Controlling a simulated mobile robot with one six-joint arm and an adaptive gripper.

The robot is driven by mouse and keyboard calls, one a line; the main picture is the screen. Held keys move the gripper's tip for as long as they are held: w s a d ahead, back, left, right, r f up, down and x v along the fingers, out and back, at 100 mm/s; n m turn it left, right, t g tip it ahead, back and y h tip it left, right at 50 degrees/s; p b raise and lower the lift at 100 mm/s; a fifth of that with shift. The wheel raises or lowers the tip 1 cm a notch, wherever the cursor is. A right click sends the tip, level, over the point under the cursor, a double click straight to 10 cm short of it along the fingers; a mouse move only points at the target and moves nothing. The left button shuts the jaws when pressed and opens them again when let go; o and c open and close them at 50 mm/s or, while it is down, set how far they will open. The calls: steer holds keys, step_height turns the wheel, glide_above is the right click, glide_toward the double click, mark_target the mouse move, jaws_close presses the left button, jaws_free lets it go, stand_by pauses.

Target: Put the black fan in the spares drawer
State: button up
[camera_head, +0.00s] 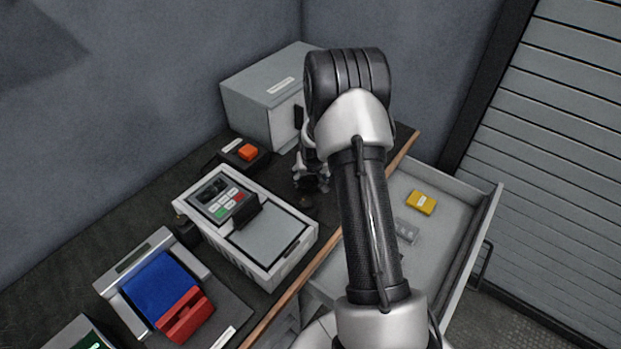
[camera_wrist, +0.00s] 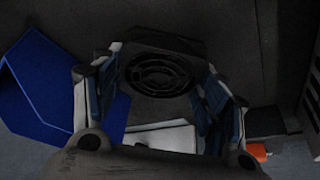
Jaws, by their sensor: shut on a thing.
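The black fan (camera_wrist: 158,74) is a dark square block with a round grille. It sits between the two fingers of my gripper (camera_wrist: 160,92) in the wrist view, and the gripper is shut on it. In the head view my gripper (camera_head: 312,180) is over the dark bench, beside the grey cabinet; the fan is hard to make out there against the dark bench. The spares drawer (camera_head: 458,208) is pulled open at the right, below the bench edge. A yellow box (camera_head: 421,203) and a small grey part (camera_head: 406,230) lie in it. My arm hides part of the drawer.
A grey cabinet (camera_head: 262,95) stands behind my gripper. An orange button box (camera_head: 247,152) and a light grey keypad unit (camera_head: 250,228) are to the left. A blue-and-red item (camera_head: 160,285) lies at front left. The drawer floor has free room.

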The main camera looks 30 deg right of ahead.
steer(key=shift+f, duration=0.1)
steer(key=o, duration=0.7)
steer(key=shift+f, duration=0.1)
steer(key=shift+c, duration=0.2)
steer(key=o, duration=0.4)
